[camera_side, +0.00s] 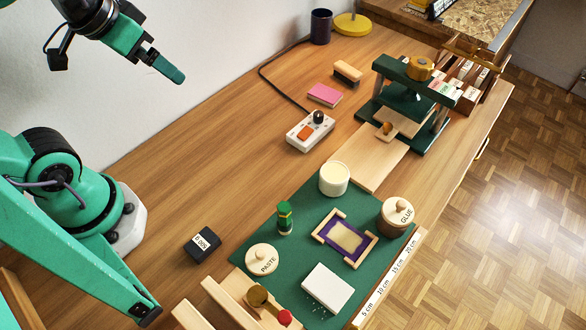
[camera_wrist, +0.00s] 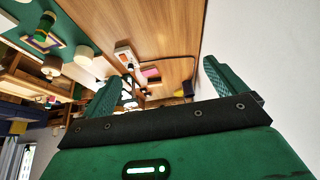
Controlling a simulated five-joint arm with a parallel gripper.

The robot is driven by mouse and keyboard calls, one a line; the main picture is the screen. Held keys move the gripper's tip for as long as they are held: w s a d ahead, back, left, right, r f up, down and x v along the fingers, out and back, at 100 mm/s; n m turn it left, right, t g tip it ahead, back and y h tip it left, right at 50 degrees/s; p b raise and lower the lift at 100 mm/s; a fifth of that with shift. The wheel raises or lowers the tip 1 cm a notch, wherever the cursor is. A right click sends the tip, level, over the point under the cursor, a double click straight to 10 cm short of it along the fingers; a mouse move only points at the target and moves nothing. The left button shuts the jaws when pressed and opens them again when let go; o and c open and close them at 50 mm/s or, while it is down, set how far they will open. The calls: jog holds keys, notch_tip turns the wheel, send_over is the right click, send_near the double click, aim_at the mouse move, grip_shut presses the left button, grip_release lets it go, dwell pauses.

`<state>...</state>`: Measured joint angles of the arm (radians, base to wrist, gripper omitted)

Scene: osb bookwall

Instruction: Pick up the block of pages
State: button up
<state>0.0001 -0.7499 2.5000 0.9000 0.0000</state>
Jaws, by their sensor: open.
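The white rectangular block (camera_side: 328,288), which looks like the block of pages, lies flat on the near part of the green mat (camera_side: 292,215). Small white crumbs lie around it. My gripper (camera_side: 168,70) is high at the upper left of the side view, well apart from the block and tilted downward to the right. In the wrist view my gripper (camera_wrist: 160,72) shows two green fingers spread wide with nothing between them. I cannot make out the block in the wrist view.
A dark weight (camera_side: 202,244) stands left of the mat. A green press (camera_side: 404,100) stands farther back.

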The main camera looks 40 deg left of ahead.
jog(key=shift+w+d, duration=0.1)
jog(key=w+d+g+h, duration=0.1)
jog(key=w+d+g, duration=0.1)
jog(key=w+d, duration=0.6)
jog(key=g+y, duration=0.1)
jog(key=g, duration=0.3)
send_near(331, 283)
jog(key=shift+w+a+f, duration=0.1)
jog(key=shift+a, duration=0.1)
jog(key=shift+s+d+f, duration=0.25)
jog(key=shift+f, duration=3.85)
